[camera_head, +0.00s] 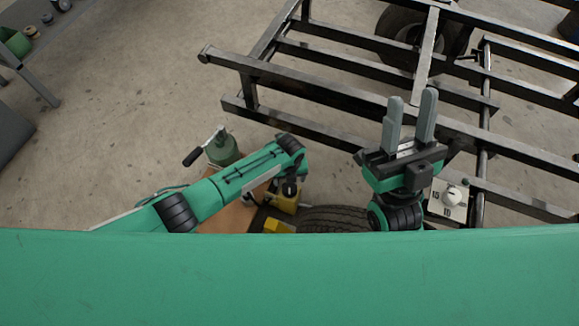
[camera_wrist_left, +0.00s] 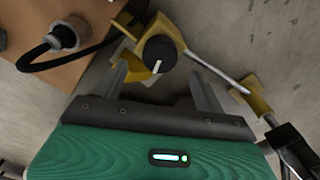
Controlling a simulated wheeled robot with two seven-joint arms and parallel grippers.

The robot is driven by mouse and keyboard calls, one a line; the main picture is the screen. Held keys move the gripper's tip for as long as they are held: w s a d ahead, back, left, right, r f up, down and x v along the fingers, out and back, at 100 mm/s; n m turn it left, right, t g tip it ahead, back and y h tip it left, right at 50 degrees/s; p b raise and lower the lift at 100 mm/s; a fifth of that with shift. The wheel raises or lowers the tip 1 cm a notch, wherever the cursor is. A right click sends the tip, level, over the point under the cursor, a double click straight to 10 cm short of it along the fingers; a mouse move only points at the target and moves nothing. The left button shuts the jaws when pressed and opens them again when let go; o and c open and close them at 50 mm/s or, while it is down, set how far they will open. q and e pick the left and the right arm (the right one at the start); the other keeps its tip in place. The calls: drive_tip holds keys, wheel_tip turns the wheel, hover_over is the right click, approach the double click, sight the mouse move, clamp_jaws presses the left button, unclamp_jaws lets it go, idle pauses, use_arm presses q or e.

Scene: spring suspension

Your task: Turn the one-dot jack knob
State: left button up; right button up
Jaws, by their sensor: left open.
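In the left wrist view a round black knob (camera_wrist_left: 160,53) with a white mark sits on a yellow jack (camera_wrist_left: 142,30). My left gripper (camera_wrist_left: 158,74) is open, its fingers on either side of the picture with the knob between or just beyond their tips. I cannot tell whether they touch it, and I see no dots on the knob. In the head view a yellow jack (camera_head: 285,203) shows below the end of my left arm, which largely hides the left gripper. My right gripper (camera_head: 410,112) points up, its two grey fingers apart and empty.
A black metal frame (camera_head: 330,85) fills the upper right, behind my right gripper. A white panel with a pale knob (camera_head: 453,198) stands beside that gripper.

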sight(290, 187)
use_arm(q)
wheel_tip(290, 187, up, 6)
drive_tip(key=p, duration=0.2)
drive_tip(key=shift+r, duration=0.25)
use_arm(e)
drive_tip(key=w+a+f+g+h, duration=0.1)
drive_tip(key=w+a+f+g, duration=0.2)
drive_tip(key=w+f+g, duration=0.2)
drive_tip(key=shift+a+f+g, duration=0.35)
drive_tip(key=shift+f+g, duration=0.85)
drive_tip(key=shift+f, duration=0.7)
drive_tip(key=shift+d+r+h, duration=0.1)
drive_tip(key=shift+h, duration=0.2)
